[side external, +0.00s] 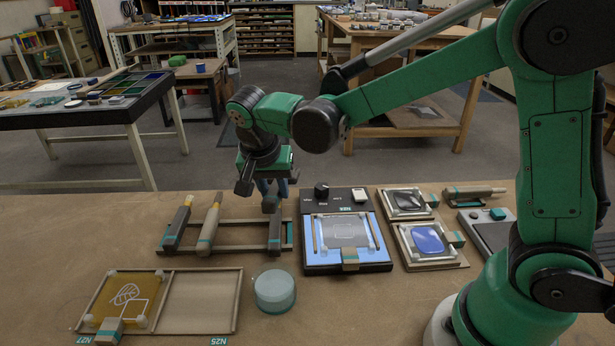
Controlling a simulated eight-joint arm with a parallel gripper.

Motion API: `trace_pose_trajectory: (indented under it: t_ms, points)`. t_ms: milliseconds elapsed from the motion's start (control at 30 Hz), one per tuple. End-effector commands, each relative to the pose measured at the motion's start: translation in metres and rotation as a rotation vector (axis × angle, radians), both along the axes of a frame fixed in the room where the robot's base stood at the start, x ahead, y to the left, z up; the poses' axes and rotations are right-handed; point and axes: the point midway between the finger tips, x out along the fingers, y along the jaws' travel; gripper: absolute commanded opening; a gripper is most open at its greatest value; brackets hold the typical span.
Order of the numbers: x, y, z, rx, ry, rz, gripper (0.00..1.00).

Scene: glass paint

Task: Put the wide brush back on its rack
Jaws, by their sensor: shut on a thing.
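The brush rack (240,250) is a low wooden frame lying on the bench at the centre left. My gripper (271,192) points down over the rack's right end and is shut on a dark grey-brown brush with a teal band, which I take to be the wide brush (275,230). The brush lies lengthwise over the rack's right part; I cannot tell whether it rests on the rails or hangs just above them. Two other brushes, one dark with a teal band (177,228) and one with a pale handle (209,228), lie across the rack's left part.
A lit panel (345,265) with a framed pane stands close right of the rack. A round teal-lidded jar (274,292) and a two-bay tray (238,300) with a yellow pane lie in front. Small framed panes (428,240) are farther right. The bench left of the rack is clear.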

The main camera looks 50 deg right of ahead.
Motion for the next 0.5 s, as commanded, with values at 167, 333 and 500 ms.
trace_pose_trajectory:
  t_ms: [167, 333, 500]
  points:
    - [0.035, 0.032, -0.02, -0.09, -0.137, 0.109, 0.0]
    - [0.046, 0.046, -0.028, -0.123, -0.196, 0.151, 0.0]
    - [0.048, 0.047, -0.042, -0.126, -0.202, 0.154, 0.0]
